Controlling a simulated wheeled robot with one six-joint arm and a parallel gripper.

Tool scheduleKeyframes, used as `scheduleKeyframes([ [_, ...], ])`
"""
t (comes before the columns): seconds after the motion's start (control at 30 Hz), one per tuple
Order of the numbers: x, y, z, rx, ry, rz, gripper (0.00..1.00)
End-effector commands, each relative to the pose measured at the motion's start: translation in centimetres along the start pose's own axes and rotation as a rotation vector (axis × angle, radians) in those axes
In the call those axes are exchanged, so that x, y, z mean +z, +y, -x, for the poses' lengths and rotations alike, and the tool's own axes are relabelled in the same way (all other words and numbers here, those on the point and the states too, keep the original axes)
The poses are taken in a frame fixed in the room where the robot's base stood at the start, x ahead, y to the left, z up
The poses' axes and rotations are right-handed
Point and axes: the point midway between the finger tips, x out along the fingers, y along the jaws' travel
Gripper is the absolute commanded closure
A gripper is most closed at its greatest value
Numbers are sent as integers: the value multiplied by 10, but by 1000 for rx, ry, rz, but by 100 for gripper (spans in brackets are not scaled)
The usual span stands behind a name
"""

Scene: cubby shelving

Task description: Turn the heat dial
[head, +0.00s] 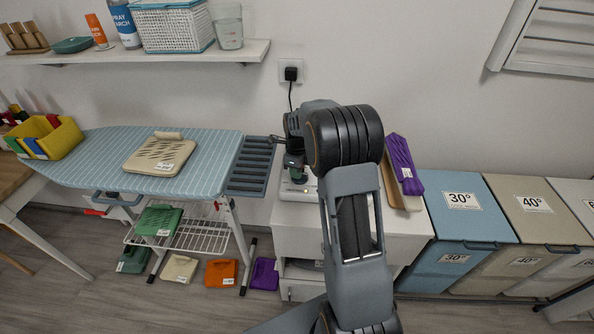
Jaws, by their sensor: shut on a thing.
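My gripper (294,163) points down over the left end of the white cabinet top, shut on what appears to be the heat dial. The dial itself is hidden by the gripper and my arm. A small white appliance (296,190) sits under the gripper on the cabinet, and only its lower edge shows, with a small reddish spot. A black plug (290,74) is in the wall socket, and its cord runs down behind my wrist.
The ironing board (205,160) with a beige folded cloth (160,155) stands at left, its grey rack (252,166) close to the gripper. A purple folded item (404,163) lies on the cabinet (410,222) at right. Laundry bins (465,215) stand further right. A shelf (130,54) hangs above.

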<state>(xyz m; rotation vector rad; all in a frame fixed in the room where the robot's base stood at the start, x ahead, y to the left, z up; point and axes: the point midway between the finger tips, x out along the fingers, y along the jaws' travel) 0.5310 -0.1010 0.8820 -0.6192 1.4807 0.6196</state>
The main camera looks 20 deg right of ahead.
Motion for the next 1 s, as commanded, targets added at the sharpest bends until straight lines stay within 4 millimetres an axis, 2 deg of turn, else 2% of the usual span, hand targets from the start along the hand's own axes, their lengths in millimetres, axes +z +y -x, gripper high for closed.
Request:
scheduleKeyframes([
  [0.47,0,-1,1,-2,-1,-15,100],
  [0.5,0,-1,1,-2,-1,-15,83],
  [0.77,0,0,0,-1,-1,-14,58],
  [1.0,0,0,1,-1,0,-13,58],
])
